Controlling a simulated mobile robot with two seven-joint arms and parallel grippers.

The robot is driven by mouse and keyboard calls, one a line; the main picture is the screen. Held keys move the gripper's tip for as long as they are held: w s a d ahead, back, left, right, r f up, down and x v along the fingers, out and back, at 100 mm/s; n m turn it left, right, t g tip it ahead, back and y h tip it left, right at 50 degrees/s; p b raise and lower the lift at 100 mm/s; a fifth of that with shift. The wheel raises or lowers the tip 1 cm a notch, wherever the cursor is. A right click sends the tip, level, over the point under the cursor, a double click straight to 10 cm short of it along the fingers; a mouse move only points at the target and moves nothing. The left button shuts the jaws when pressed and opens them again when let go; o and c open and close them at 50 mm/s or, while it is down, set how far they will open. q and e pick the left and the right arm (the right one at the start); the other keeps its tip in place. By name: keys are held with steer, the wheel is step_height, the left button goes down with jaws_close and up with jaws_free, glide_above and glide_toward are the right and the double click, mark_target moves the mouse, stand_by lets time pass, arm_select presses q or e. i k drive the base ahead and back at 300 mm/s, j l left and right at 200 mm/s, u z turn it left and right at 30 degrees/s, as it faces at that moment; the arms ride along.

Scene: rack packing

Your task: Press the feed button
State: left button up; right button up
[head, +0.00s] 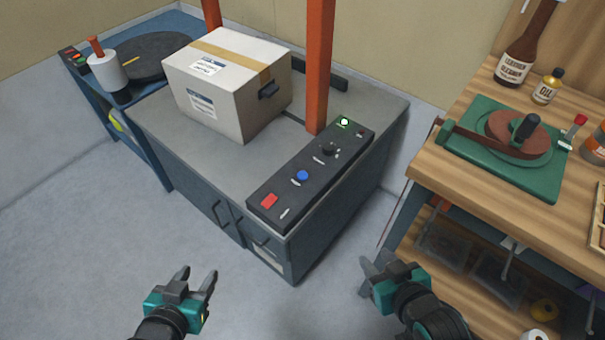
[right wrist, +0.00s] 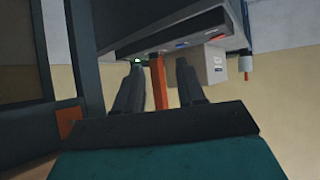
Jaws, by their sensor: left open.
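A black control panel (head: 285,205) lies along the front right edge of the grey-topped machine (head: 225,165). It carries a red button (head: 269,201), a blue button (head: 302,175), a black knob (head: 328,149) and a green-lit part (head: 344,122) at its far end. The labels are too small to read, so I cannot tell which is the feed button. My left gripper (head: 198,276) is open and empty, in front of the machine. My right gripper (head: 373,266) is open and empty, right of the machine's front corner. The panel (right wrist: 185,45) also shows beyond its fingers in the right wrist view.
A taped cardboard box (head: 230,85) sits on the machine beside an orange post (head: 319,65). A blue stand (head: 135,120) with a black turntable is at the left. A wooden workbench (head: 440,190) with bottles and a green mat is at the right. The floor in front is clear.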

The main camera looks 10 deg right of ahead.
mark_target(301, 175)
steer(key=i+j, duration=0.15)
steer(key=j, duration=0.15)
steer(key=i+j+z, duration=0.15)
steer(key=i+j, duration=0.2)
steer(key=j, duration=0.25)
steer(key=i+j+z, duration=0.1)
steer(key=j, duration=0.2)
